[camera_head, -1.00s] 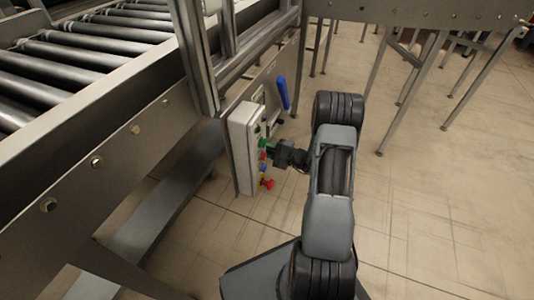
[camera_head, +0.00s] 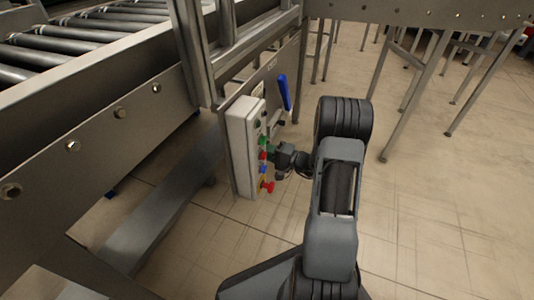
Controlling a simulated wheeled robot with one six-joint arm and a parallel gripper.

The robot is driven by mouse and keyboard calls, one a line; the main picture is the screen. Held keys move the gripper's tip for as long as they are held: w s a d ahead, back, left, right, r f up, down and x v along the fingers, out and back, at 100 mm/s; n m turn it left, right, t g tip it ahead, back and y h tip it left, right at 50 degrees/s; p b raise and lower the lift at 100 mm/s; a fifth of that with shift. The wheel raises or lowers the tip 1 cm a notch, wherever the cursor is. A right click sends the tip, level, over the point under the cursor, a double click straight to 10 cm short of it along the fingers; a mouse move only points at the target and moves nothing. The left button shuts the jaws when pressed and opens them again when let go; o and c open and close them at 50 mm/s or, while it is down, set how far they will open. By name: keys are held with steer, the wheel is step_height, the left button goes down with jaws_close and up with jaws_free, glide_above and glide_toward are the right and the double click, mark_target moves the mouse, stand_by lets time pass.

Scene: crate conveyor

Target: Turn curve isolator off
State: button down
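A blue lever handle (camera_head: 284,92), the only isolator-like handle in view, sticks up and out to the right from the panel behind the control box. A pale control box (camera_head: 242,150) is fixed to the conveyor frame, with green, red and blue buttons and a red knob (camera_head: 268,187) low on its right face. My gripper (camera_head: 276,153) is at the box's button side, close to the green button (camera_head: 267,142), below the blue lever and apart from it. The fingers are small and dark, so whether they are open or shut is unclear. Whether they touch the box cannot be told.
The roller conveyor (camera_head: 60,48) and its steel side rail (camera_head: 95,130) fill the left. A steel upright (camera_head: 192,50) stands left of the box. Metal legs (camera_head: 416,95) stand at the back right. The tiled floor (camera_head: 430,220) on the right is clear.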

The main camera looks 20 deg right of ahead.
steer(key=c, duration=1)
jaws_free()
steer(key=shift+d, duration=0.1)
steer(key=shift+p+v, duration=1.85)
steer(key=shift+v, duration=5)
steer(key=shift+s, duration=0.1)
